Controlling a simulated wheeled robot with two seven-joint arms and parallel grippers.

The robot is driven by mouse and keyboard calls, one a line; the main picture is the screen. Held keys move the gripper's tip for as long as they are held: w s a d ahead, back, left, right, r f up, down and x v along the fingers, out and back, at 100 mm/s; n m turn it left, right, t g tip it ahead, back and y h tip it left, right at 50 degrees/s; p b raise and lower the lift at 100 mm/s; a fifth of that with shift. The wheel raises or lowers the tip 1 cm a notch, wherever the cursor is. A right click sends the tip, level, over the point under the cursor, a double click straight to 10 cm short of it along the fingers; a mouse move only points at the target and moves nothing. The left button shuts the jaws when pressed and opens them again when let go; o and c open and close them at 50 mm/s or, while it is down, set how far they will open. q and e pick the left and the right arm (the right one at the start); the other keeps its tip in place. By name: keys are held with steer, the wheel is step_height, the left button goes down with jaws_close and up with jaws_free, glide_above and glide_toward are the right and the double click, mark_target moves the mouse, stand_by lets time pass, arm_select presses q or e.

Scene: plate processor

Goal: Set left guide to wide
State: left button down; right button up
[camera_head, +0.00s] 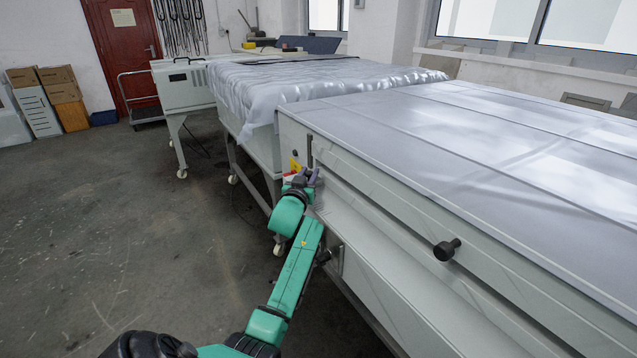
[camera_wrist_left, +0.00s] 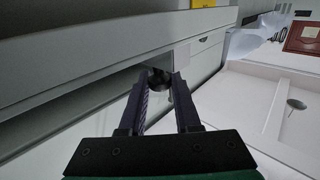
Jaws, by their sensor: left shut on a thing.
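My left gripper (camera_head: 311,178) is at the far end of the long grey machine's front side, by a slot in its panel. In the left wrist view its two dark fingers (camera_wrist_left: 165,90) are closed around a round black knob (camera_wrist_left: 158,79), which I take to be the left guide's knob. The fingers hide most of it in the head view. Another black knob (camera_head: 447,249) sticks out of the front panel nearer to me, with nothing touching it. My right gripper is not in view.
The plate processor (camera_head: 520,140) fills the right side, with a long ledge along its front. A sheet-covered table (camera_head: 330,82) stands beyond it. The floor (camera_head: 130,230) on the left is open. A trolley and boxes (camera_head: 62,85) stand by the red door.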

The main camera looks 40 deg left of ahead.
arm_select(q)
steer(key=shift+w+a+f, duration=0.2)
steer(key=shift+w+a, duration=0.05)
steer(key=shift+a, duration=0.45)
steer(key=c, duration=0.6)
jaws_free()
steer(key=shift+w+f, duration=0.1)
steer(key=shift+w, duration=0.1)
steer(key=shift+s, duration=0.1)
steer(key=v, duration=1.4)
steer(key=shift+s+d, duration=0.1)
steer(key=shift+s, duration=0.05)
steer(key=shift+c, duration=0.2)
